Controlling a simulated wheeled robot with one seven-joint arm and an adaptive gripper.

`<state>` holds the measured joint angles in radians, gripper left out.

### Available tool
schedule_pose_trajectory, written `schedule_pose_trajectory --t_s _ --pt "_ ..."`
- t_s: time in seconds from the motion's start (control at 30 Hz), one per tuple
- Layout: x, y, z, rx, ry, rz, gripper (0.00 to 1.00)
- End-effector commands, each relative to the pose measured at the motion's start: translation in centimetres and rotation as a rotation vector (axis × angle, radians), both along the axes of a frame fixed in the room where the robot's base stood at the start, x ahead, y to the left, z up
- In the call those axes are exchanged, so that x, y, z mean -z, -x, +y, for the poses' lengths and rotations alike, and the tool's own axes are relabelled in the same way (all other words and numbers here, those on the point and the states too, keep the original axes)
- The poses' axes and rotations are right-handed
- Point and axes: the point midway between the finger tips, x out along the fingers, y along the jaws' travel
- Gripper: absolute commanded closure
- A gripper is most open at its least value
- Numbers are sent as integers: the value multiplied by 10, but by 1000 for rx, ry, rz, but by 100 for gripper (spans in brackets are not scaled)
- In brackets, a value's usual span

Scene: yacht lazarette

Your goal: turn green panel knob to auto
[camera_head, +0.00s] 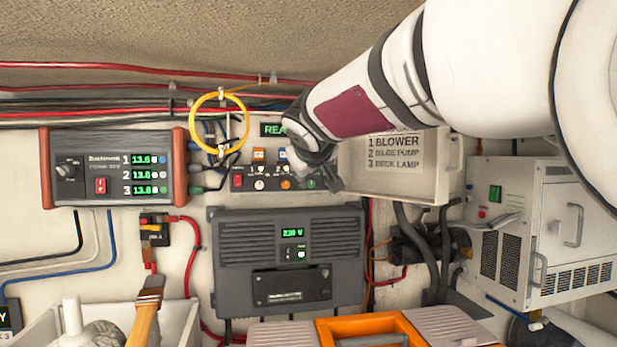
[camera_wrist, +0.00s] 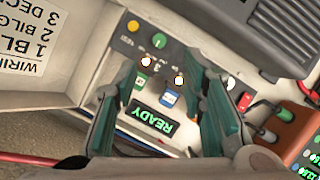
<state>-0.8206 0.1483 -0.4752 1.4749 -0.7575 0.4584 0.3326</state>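In the head view a green spot on the panel (camera_head: 311,183) is partly covered by my gripper. My gripper is open in the wrist view (camera_wrist: 172,68), with its two teal-padded fingers apart and no object held. I see no contact with the knob. The knob's pointer and position marks are too small to read.
A green READY display (camera_wrist: 152,121) sits above the panel. An open cover with a wiring list (camera_head: 395,150) is right of it. A grey charger box (camera_head: 290,230) is below. A yellow cable loop (camera_head: 205,145) hangs to the left, near a red-ended power unit (camera_head: 95,195).

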Motion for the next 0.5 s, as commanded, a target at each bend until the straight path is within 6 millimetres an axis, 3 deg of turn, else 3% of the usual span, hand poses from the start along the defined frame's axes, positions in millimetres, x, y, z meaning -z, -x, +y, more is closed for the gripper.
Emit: schedule_pose_trajectory --t_s 0.2,0.5 --pt "-6 18 0 -1 0 -1 62" --pt "-7 19 0 -1 0 -1 62"
